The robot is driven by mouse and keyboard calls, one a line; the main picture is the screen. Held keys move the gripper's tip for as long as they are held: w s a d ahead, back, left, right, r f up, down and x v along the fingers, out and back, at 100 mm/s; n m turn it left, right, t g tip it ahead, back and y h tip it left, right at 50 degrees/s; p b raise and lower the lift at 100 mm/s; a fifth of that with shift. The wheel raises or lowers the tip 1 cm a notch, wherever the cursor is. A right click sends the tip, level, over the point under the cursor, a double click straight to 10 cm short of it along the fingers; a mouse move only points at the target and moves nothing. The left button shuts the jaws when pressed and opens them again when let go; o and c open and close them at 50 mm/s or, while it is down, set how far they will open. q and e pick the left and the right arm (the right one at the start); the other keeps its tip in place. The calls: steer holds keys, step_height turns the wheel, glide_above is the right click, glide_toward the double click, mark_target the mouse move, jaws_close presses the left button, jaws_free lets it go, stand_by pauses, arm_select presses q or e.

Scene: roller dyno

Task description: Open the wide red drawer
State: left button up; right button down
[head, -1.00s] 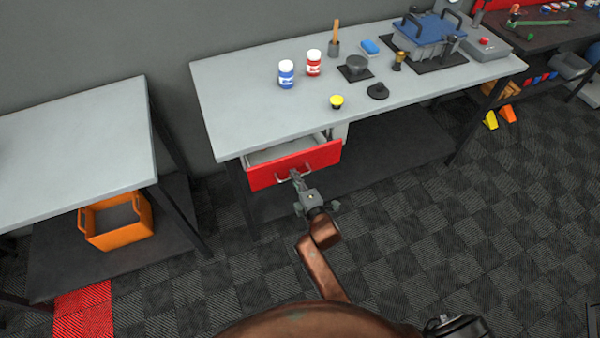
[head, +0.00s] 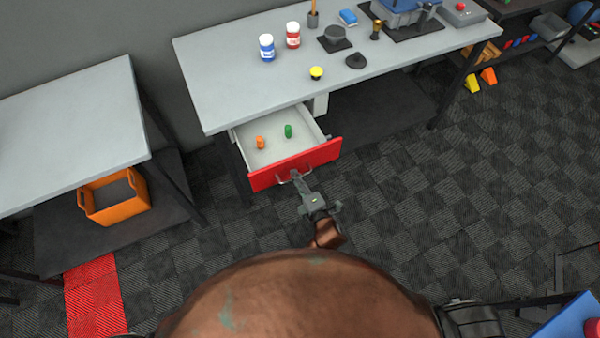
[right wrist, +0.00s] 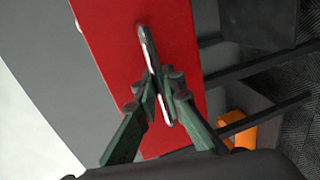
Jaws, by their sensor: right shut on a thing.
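The wide red drawer (head: 315,160) under the grey workbench stands pulled well out. Its white inside holds an orange object (head: 260,142) and a green object (head: 288,131). My right gripper (head: 297,180) is at the drawer's front, shut on its metal handle. In the right wrist view, the fingers (right wrist: 160,95) close around the silver handle (right wrist: 150,50) on the red front (right wrist: 110,30). My left gripper is not in view.
On the workbench (head: 230,90) stand a blue-labelled bottle (head: 267,48), a red-labelled bottle (head: 293,36) and a yellow button (head: 316,73). An orange bin (head: 113,197) sits on the left table's lower shelf. The floor right of the drawer is clear.

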steer(key=c, duration=2)
jaws_free()
steer(key=shift+c, duration=0.2)
steer(key=shift+s+d, duration=0.1)
steer(key=v, duration=1.1)
steer(key=shift+s, duration=0.4)
steer(key=shift+d, duration=0.15)
